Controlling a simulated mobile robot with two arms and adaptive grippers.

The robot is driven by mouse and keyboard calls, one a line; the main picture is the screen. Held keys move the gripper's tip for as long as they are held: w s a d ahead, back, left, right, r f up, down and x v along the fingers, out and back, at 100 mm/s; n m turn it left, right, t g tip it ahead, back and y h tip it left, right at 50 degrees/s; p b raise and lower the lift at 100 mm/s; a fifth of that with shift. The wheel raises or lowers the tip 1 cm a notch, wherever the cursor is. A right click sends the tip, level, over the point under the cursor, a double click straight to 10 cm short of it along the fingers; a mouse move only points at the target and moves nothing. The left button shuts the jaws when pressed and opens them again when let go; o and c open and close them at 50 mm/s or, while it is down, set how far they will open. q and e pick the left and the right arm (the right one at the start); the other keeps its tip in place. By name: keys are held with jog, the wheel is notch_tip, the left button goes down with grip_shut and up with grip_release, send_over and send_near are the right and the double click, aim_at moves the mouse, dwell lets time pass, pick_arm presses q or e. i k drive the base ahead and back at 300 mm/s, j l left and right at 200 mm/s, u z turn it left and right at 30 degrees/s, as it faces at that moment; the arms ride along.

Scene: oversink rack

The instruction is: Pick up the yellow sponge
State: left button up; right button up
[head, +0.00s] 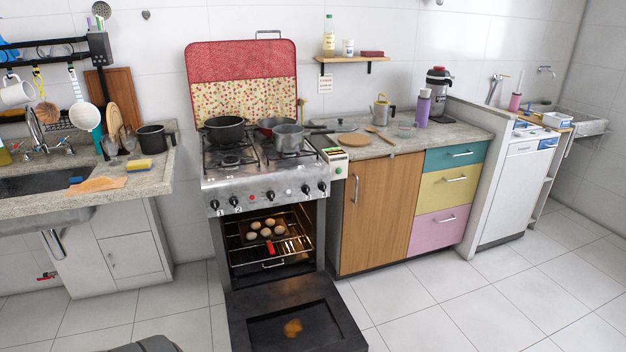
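The yellow sponge (139,165) lies on the stone counter (150,183) at the left, near the counter's right end. It is a small yellow block with a darker part. It lies just in front of the black pot (152,139) and behind the orange cloth (97,184). Neither of my grippers is in view.
A sink (40,183) is left of the cloth, with a small blue item (76,180) by its rim. Drinking glasses (113,152) stand left of the sponge. The stove's oven door (297,318) hangs open low over the floor.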

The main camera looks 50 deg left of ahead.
aim_at(136, 166)
jog(key=j+u, duration=0.2)
jog(key=u, duration=0.2)
jog(key=k+j+u, duration=0.1)
jog(key=j+u, duration=0.15)
jog(key=u, duration=0.15)
jog(key=j+u, duration=0.15)
jog(key=j, duration=0.55)
jog(key=j+u, duration=0.15)
jog(key=j, duration=0.55)
jog(key=i+j+u, duration=0.15)
jog(key=j, duration=0.55)
jog(key=k+j, duration=0.25)
jog(key=k, duration=0.2)
